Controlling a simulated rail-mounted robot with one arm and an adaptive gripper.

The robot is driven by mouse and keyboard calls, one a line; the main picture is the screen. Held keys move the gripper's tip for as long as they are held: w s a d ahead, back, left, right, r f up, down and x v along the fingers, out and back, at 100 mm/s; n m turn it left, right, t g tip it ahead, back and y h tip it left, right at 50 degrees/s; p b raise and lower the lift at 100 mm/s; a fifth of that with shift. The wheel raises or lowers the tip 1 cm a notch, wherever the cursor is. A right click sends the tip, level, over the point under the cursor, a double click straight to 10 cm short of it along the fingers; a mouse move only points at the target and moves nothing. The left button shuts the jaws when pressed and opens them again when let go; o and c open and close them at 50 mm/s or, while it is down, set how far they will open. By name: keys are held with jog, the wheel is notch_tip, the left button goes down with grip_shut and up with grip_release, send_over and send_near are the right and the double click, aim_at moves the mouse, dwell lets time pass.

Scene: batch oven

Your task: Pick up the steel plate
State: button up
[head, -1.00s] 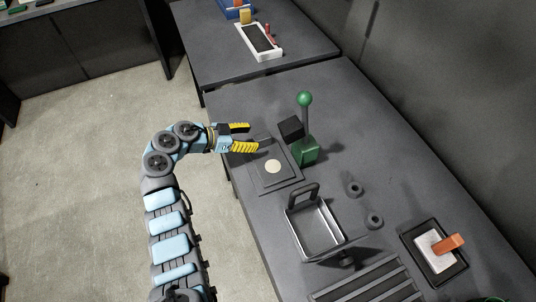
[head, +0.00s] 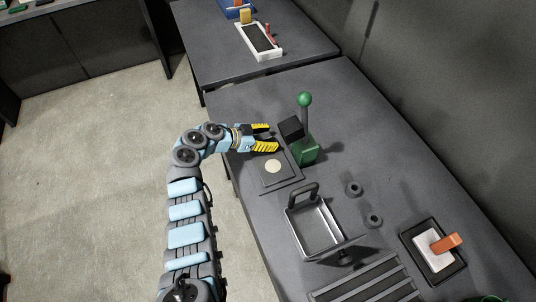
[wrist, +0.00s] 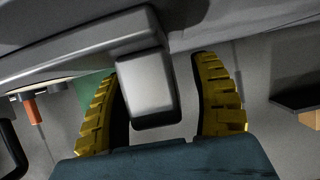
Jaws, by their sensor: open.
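A flat dark grey square plate (head: 281,182) with a pale round disc (head: 273,166) lies on the bench, left of a green lever stand (head: 304,151); it is the likeliest steel plate, but I cannot tell for sure. My gripper (head: 272,137) is open, its yellow fingers pointing right, at the plate's far edge and close to the stand's dark block (head: 291,128). In the wrist view, a grey block with a pale face (wrist: 146,85) shows between the open fingers. I cannot tell whether they touch it. The fingers partly hide the plate's far side.
A metal basket with a handle (head: 313,229), two dark rings (head: 354,188), a slatted rack (head: 368,284) and a tray with an orange-handled tool (head: 436,262) stand nearer on the bench. A wall runs along the right. A second bench holds a white tray (head: 262,44).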

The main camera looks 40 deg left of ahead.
jog(key=shift+c, duration=0.3)
grip_shut()
jog(key=shift+r, duration=0.2)
